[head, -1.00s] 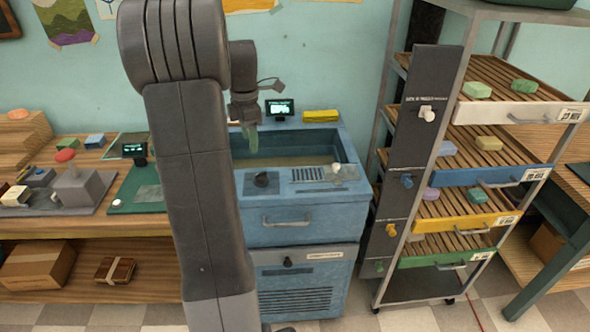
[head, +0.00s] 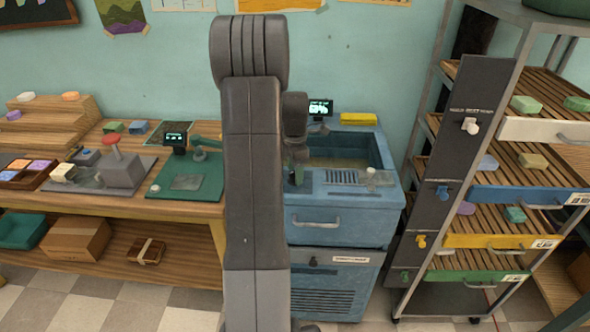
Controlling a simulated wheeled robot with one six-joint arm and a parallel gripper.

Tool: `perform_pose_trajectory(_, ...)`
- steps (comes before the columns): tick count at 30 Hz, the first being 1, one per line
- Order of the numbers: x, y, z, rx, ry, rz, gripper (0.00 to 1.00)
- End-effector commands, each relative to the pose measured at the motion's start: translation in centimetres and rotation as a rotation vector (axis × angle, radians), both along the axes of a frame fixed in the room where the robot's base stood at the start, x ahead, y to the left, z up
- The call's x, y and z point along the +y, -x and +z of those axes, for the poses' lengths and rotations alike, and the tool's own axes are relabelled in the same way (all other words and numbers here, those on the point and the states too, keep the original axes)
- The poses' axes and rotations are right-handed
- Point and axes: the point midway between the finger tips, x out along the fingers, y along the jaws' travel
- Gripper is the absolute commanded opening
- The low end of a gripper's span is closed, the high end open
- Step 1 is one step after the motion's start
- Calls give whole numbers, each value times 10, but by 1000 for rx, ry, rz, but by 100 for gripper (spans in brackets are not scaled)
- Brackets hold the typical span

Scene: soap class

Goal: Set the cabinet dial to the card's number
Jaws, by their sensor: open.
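The blue cabinet (head: 365,215) stands right of my arm, with a basin in its top. A small dark knob (head: 313,262) is on its lower grey front, beside a white label (head: 351,260) too small to read. A black dial on the top front ledge in the earlier view is now largely hidden behind my gripper. My gripper (head: 297,180) is open and hangs low at the ledge's left end; I cannot tell whether it touches the dial. A small lit display (head: 320,107) stands behind the basin. I cannot make out a numbered card.
A wooden bench (head: 110,200) at left holds a grey press (head: 122,165) and a green mat (head: 188,180) with a screen. A rack (head: 520,160) with soap trays and a dark side panel with several knobs stands at right. A yellow block (head: 358,119) lies behind the basin.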

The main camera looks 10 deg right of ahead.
Motion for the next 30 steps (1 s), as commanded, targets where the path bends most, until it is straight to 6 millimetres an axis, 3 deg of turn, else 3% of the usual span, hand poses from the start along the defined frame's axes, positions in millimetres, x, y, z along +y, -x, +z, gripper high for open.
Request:
perform_pose_trajectory(11,0,0,-6,0,0,0,55)
perform_pose_trajectory(15,0,0,-5,-1,0,0,28)
perform_pose_trajectory(18,0,0,-5,-1,0,0,13)
perform_pose_trajectory(30,0,0,-5,-1,0,-77,13)
